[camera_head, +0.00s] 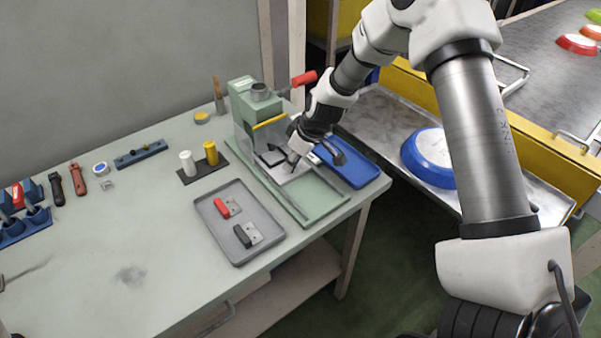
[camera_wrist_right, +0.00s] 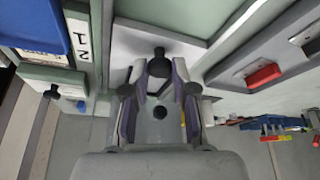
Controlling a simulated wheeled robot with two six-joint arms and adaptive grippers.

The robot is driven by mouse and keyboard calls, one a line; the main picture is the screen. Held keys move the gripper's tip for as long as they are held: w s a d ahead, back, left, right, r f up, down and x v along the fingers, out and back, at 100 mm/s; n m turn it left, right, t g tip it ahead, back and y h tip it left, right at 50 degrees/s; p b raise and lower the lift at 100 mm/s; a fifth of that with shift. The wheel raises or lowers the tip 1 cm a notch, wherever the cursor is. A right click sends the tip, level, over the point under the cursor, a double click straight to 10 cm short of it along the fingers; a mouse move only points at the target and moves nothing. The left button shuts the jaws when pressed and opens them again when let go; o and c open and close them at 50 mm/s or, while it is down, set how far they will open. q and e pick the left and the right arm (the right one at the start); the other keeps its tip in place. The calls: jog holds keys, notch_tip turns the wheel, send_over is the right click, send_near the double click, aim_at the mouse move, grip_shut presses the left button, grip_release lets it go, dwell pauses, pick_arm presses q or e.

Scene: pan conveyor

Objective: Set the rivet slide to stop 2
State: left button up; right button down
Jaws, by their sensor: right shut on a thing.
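The green riveting press (camera_head: 245,100) with a red lever handle stands at the back right of the bench. Its pale slide plate (camera_head: 276,176) lies on the railed green base, and also shows in the right wrist view (camera_wrist_right: 127,40). My right gripper (camera_head: 292,162) reaches down to the plate. In the wrist view its fingers (camera_wrist_right: 159,85) are shut around a dark knob (camera_wrist_right: 159,66) on the plate. A white label strip with marks 1 and 2 (camera_wrist_right: 80,40) is left of the fingers there. Which stop the slide is at cannot be told. My left gripper is out of view.
A blue tray (camera_head: 362,174) lies close to the right of the base. A grey tray (camera_head: 240,250) with red and black handles lies to the front left. White and yellow cylinders (camera_head: 210,153) stand on a dark holder. A blue pan (camera_head: 428,160) sits on the metal chute.

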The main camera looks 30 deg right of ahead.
jog(key=shift+w+a+f, duration=0.1)
jog(key=shift+w+f, duration=0.05)
jog(key=shift+w, duration=0.3)
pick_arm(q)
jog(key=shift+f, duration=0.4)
pick_arm(e)
jog(key=shift+s, duration=0.1)
jog(key=c, duration=0.9)
grip_release()
jog(key=shift+c, duration=0.2)
